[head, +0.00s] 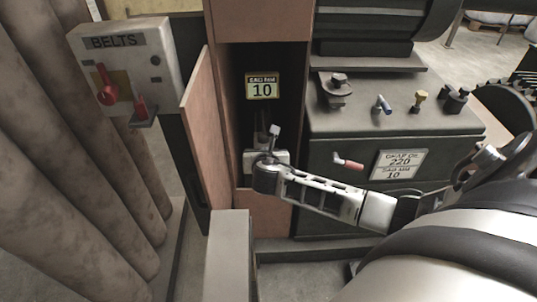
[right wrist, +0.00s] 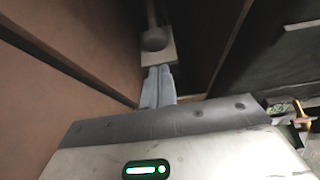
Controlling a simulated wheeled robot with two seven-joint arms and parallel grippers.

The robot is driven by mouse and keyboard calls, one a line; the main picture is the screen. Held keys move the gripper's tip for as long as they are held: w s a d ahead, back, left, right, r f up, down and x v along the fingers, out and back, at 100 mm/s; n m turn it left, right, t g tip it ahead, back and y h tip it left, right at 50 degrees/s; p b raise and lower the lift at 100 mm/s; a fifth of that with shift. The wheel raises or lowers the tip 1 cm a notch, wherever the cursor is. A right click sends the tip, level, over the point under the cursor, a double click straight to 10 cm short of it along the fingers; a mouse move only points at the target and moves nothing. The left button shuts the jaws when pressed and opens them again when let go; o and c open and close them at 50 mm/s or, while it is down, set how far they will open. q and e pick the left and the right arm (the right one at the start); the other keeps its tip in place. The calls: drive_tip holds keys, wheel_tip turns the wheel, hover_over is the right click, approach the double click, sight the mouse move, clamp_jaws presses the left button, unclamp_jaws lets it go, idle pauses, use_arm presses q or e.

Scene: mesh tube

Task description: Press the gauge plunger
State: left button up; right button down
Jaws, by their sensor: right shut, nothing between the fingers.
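A narrow brown cabinet (head: 252,25) stands open, with a small yellow-framed display (head: 262,88) reading 10 on its dark back wall. The gauge plunger (right wrist: 154,39), a round grey knob on a stem, shows in the right wrist view in front of a pale plate (right wrist: 158,58). In the head view it is hard to tell apart from my gripper. My right gripper (head: 273,131) reaches into the recess below the display. Its fingers (right wrist: 160,70) are shut and empty, with the tips just short of or at the plate; I cannot tell whether they touch. My left gripper is not in view.
The cabinet's brown door (head: 202,125) stands open at left. A BELTS switch box (head: 130,60) is beyond it. Large brown tubes fill the left.

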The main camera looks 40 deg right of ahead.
drive_tip(key=v, duration=0.7)
drive_tip(key=shift+s+a, duration=0.15)
drive_tip(key=shift+a, duration=0.05)
drive_tip(key=shift+f, duration=0.15)
